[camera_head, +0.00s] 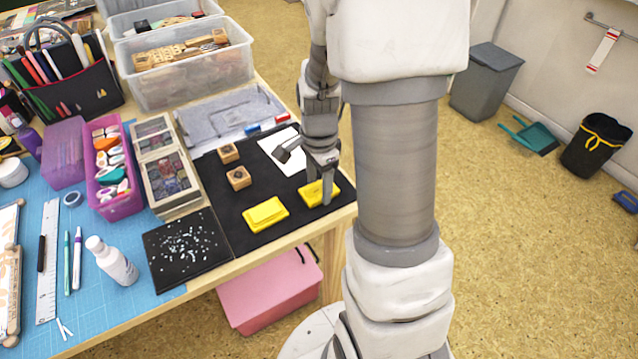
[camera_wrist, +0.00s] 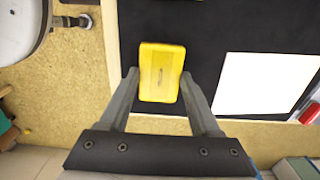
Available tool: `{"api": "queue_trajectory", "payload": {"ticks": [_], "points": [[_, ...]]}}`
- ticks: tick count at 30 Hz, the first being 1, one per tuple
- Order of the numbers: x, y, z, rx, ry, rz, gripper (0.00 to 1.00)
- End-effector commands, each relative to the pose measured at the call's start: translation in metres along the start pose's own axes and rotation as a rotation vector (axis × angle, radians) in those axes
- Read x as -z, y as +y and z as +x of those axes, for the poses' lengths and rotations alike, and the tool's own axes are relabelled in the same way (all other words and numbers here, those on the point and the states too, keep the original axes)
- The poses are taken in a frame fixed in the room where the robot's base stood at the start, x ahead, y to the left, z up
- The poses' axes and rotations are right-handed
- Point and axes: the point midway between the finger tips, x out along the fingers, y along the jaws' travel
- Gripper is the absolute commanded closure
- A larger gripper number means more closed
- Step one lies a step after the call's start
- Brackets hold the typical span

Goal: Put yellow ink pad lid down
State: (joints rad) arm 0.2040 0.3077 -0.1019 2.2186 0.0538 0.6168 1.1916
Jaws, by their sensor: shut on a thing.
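The yellow ink pad lid (camera_head: 312,196) is a flat yellow rectangle near the right edge of the black mat (camera_head: 262,231). My gripper (camera_head: 322,190) points down and is shut on it. In the wrist view the lid (camera_wrist: 161,72) sits between the two fingers, one along each side. It is at or just above the mat; I cannot tell whether it touches. Another yellow ink pad piece (camera_head: 265,214) lies on the mat to the left of the lid.
Two wooden stamps (camera_head: 238,178) and a white sheet (camera_head: 282,150) lie farther back on the mat. A speckled black tile (camera_head: 187,249) is to the left. Wooden boxes of stamps (camera_head: 168,182) stand behind it. The table's edge is close to the lid.

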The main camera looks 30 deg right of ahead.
Motion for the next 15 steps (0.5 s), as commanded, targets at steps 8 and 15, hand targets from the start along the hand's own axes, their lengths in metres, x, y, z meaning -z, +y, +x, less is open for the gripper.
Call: {"api": "queue_trajectory", "payload": {"ticks": [8, 15], "points": [[0.0001, 0.0001, 0.0022, -0.001, 0.000, 0.000, 0.06], [0.0001, 0.0001, 0.0017, 0.000, 0.000, 0.000, 0.06]]}}
